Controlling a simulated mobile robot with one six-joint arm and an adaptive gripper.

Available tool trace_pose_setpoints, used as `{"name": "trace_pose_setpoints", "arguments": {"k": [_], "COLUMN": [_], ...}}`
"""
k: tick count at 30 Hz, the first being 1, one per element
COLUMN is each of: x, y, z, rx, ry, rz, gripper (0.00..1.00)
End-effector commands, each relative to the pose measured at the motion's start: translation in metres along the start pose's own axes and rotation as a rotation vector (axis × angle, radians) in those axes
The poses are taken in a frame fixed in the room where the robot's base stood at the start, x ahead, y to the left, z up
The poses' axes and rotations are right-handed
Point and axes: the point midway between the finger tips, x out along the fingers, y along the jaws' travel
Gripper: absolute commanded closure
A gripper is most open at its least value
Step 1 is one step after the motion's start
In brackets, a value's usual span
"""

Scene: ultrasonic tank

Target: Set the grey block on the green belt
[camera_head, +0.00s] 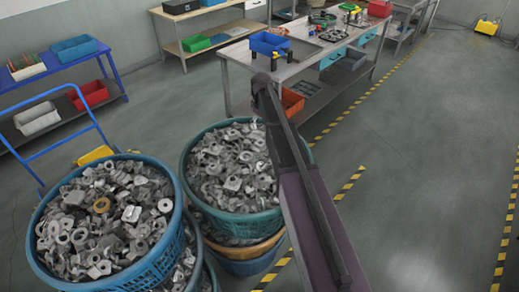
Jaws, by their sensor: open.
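I cannot make out the grey block or the green belt in this view. My arm rises from the bottom edge to the middle of the picture and ends in a dark joint in front of the workbench. My gripper is not visible. Many small grey metal parts fill two baskets, but none stands out as the block.
A workbench (229,88) with a blue bin (268,44) stands behind. A blue cart (120,80) is at left. The right floor is clear.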

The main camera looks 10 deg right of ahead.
Motion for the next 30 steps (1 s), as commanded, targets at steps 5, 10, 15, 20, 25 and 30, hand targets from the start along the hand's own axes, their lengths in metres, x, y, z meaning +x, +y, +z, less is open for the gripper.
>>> {"name": "trace_pose_setpoints", "arguments": {"k": [5, 10, 15, 20, 25, 30], "x": [0.018, 0.031, 0.043, 0.051, 0.053, 0.053], "y": [-0.001, -0.001, -0.001, -0.001, -0.002, -0.002], "z": [0.000, 0.000, 0.000, -0.001, -0.001, -0.001], "rx": [-0.001, -0.001, -0.001, -0.002, -0.002, -0.002], "ry": [0.000, 0.000, 0.000, 0.000, 0.000, 0.000], "rz": [0.000, 0.000, 0.000, 0.000, 0.000, 0.000], "gripper": [0.00, 0.00, 0.00, 0.00, 0.00, 0.00]}}
